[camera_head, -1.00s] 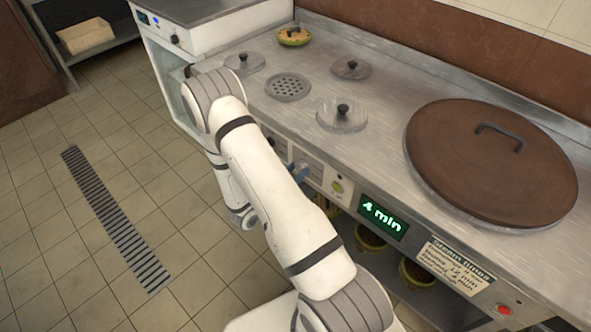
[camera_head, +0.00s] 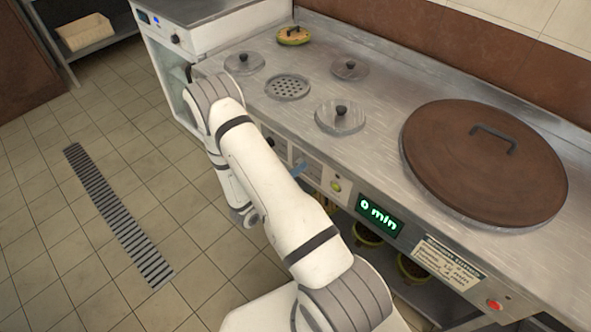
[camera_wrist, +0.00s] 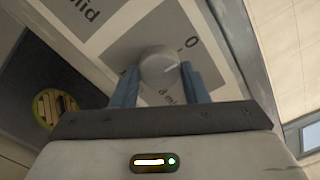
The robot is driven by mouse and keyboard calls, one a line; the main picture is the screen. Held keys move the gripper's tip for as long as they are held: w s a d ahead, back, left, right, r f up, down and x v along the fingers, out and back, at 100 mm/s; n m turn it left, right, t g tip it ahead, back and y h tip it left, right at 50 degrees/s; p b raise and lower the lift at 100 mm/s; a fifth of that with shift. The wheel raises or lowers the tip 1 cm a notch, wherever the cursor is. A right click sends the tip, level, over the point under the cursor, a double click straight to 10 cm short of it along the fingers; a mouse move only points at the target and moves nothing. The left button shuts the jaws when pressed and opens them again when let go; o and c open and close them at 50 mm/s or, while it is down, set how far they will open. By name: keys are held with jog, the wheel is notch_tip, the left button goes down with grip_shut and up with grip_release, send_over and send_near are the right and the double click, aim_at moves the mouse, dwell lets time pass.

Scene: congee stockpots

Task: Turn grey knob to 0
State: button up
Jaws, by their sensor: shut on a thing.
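A "0" mark (camera_wrist: 191,42) is printed above and to the right of the knob. A pale line on the knob's face points right and slightly up. In the head view, the green display (camera_head: 379,214) reads "0 min".
A large brown lid (camera_head: 480,165) covers the counter's right part. Several small lids, such as the glass one (camera_head: 340,117), lie on the top. A green button (camera_head: 336,186) and a red button (camera_head: 494,305) are on the front. Pots (camera_head: 368,236) stand below.

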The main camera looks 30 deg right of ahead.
jog(key=shift+n, duration=0.3)
jog(key=o, duration=1)
jog(key=shift+c, duration=0.2)
jog(key=v, duration=0.8)
jog(key=shift+d, duration=0.1)
